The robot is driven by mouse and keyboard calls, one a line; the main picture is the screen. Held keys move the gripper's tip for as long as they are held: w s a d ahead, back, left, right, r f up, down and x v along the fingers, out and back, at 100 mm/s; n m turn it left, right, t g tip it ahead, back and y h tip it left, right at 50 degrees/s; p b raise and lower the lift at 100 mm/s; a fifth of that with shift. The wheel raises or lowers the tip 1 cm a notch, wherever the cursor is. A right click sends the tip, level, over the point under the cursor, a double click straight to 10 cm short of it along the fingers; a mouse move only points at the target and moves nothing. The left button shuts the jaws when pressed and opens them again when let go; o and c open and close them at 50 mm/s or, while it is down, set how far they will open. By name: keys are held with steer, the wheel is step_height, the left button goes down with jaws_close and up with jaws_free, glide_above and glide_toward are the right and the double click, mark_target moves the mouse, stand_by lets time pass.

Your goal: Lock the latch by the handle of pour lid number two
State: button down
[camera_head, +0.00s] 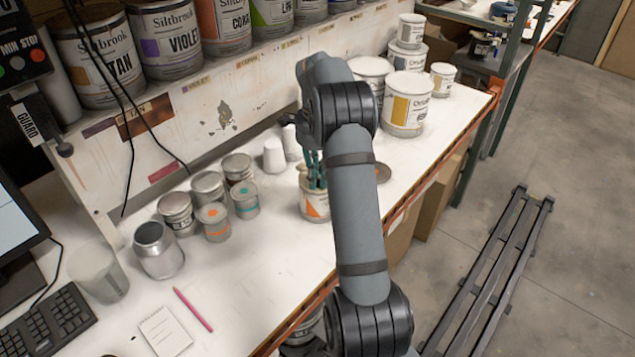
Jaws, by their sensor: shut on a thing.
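I cannot tell which can carries pour lid number two.
Black cables (105,75) hang at left.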

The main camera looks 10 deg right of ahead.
steer(key=m+b, duration=0.2)
steer(key=m, duration=0.2)
steer(key=shift+f+m, duration=0.1)
steer(key=shift+m, duration=0.2)
steer(key=shift+a+m+b, duration=0.1)
steer(key=shift+m+b, duration=0.55)
steer(key=shift+m, duration=1.35)
steer(key=c, duration=1.8)
jaws_free()
steer(key=shift+o, duration=0.3)
steer(key=shift+r, duration=0.2)
steer(key=shift+r, duration=3.95)
steer(key=shift+f, duration=0.2)
